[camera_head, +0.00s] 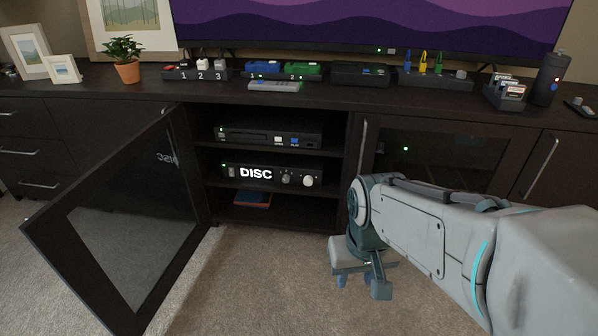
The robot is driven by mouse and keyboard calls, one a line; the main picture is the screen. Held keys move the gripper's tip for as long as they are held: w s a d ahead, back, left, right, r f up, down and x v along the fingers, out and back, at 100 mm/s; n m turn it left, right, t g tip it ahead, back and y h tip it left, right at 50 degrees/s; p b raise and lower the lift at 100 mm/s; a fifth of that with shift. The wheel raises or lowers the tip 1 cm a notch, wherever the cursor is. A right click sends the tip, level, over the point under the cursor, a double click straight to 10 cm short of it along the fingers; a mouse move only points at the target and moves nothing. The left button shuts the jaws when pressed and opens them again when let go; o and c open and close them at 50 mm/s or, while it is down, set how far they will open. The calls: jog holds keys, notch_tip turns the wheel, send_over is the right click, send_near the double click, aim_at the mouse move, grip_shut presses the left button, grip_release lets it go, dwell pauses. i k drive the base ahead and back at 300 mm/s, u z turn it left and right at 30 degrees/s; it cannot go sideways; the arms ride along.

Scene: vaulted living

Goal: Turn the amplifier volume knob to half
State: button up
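The amplifier (268,175) is a black unit on the middle shelf of the open cabinet, its lit display reading "DISC". A large pale round knob (308,181) is at the right of its front, with a smaller knob (286,179) to its left. Which way the large knob's mark points is too small to tell. My gripper (355,280) hangs low over the carpet, right of and in front of the open shelves, apart from the amplifier. Its blue fingertips appear spread, with nothing seen between them; my arm partly hides it.
An open glass door (128,225) swings out at the left of the shelves. A disc player (268,134) sits above the amplifier, and a book (253,199) lies below. The right glass door (442,158) is shut. Carpet (250,275) before the shelves is clear.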

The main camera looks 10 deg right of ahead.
aim_at(308, 181)
jog(key=z, duration=0.25)
jog(key=k, duration=0.2)
jog(key=u, duration=1.55)
jog(key=i, duration=1.4)
jog(key=z, duration=0.75)
jog(key=i, duration=0.5)
jog(key=z, duration=0.6)
